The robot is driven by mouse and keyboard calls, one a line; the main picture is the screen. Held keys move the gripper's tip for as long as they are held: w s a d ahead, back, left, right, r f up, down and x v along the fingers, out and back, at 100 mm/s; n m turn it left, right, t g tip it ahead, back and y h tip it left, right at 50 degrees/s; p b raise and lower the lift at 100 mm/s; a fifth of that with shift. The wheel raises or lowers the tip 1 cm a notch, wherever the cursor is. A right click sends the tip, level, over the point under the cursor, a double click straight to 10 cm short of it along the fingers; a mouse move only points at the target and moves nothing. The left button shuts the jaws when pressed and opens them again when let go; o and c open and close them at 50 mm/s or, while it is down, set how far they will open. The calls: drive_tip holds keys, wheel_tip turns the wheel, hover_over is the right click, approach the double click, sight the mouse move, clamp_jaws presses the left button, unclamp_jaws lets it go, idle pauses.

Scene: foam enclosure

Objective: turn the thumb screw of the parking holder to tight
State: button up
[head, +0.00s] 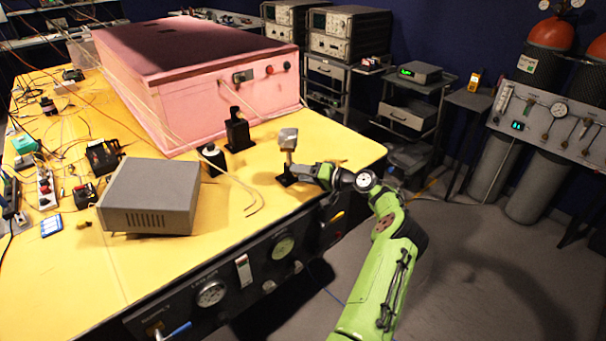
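A post holder (287,179) with a dark base stands near the front right edge of the yellow table, with a silver block (288,139) on top of its post. It may be the parking holder. My gripper (297,173) reaches in from the right, low at this post, just above the table. Its fingers are too small and dark to tell whether they touch the post or are open. I cannot make out a thumb screw or how tight it is. A second black holder (237,132) stands further back, against the pink box.
The pink foam box (205,88) fills the back of the table (110,265). Gauges line the table's front panel (245,270). The floor at right is open.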

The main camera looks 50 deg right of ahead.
drive_tip(key=p+v, duration=0.1)
drive_tip(key=v, duration=1.4)
drive_tip(key=shift+s, duration=0.35)
drive_tip(key=shift+d+r, duration=0.1)
